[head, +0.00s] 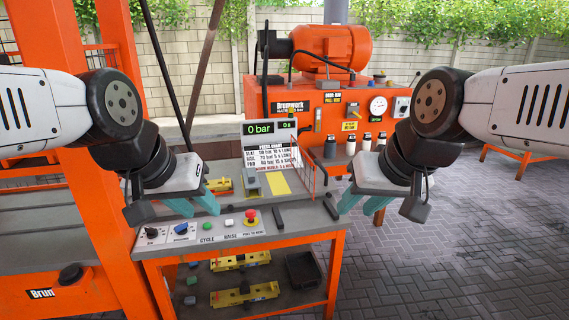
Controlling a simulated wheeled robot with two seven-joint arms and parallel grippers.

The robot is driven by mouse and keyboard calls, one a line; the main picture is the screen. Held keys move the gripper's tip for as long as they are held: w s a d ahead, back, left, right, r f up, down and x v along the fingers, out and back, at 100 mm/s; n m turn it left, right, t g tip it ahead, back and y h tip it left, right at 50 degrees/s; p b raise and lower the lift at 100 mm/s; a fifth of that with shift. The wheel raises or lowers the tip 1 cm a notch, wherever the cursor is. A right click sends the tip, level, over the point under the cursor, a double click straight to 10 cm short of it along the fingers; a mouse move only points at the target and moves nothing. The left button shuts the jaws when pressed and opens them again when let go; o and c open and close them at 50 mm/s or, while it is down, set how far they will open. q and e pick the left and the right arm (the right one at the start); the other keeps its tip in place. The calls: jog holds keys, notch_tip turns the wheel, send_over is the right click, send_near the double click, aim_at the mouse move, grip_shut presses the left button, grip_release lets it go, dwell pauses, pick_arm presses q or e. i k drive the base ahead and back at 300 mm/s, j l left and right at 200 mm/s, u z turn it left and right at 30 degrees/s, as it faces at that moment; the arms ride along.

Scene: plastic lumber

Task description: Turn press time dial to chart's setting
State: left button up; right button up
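The control panel (215,240) on the orange bench carries a black dial (152,233) and a blue dial (182,228) at its left end. Their labels are too small to read, so I cannot tell which sets time. The press chart (271,158) stands behind the panel, with rows of bar and seconds values partly legible. The display (270,128) above it reads 0 bar and 0 s. My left gripper (194,203) is above and behind the dials, teal fingers apart and empty. My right gripper (364,204) is open and empty, right of the panel.
A green button (201,225), a white button (229,222) and a red stop button (250,216) sit right of the dials. Black handles (278,218) stand farther right. An orange post (120,130) rises at left. The orange pump unit (322,45) is behind.

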aim_at(181, 229)
jog(key=i+j, duration=0.15)
jog(key=i, duration=0.15)
jog(key=u, duration=0.4)
jog(key=i+u, duration=0.15)
jog(key=u, duration=0.6)
jog(key=i+l+u, duration=0.1)
jog(key=u, duration=0.3)
